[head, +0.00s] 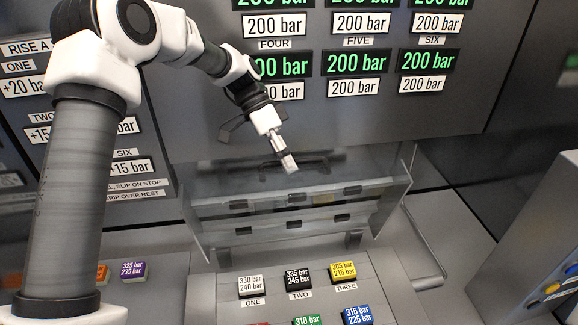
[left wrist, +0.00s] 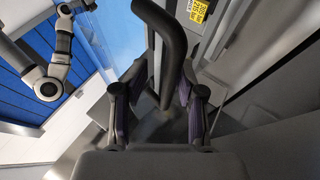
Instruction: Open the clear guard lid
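The clear guard lid (head: 380,190) stands tilted behind the key panel in the head view. Its transparent sheet has grey side edges and small dark blocks along its lower part. A dark bar handle (head: 318,160) is on its upper part, partly hidden by my gripper. My left gripper (head: 289,163) is at this handle. In the left wrist view, the dark handle (left wrist: 170,45) runs between the fingers of my left gripper (left wrist: 162,85), with gaps on both sides. The gripper is open around it. My right gripper is not seen.
Below the lid is a panel with labelled keys: white (head: 251,286), black (head: 297,280), yellow (head: 343,271), green (head: 307,321) and blue (head: 357,315). A bent metal bar (head: 436,262) is at the right. Pressure displays (head: 429,61) are on the wall behind.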

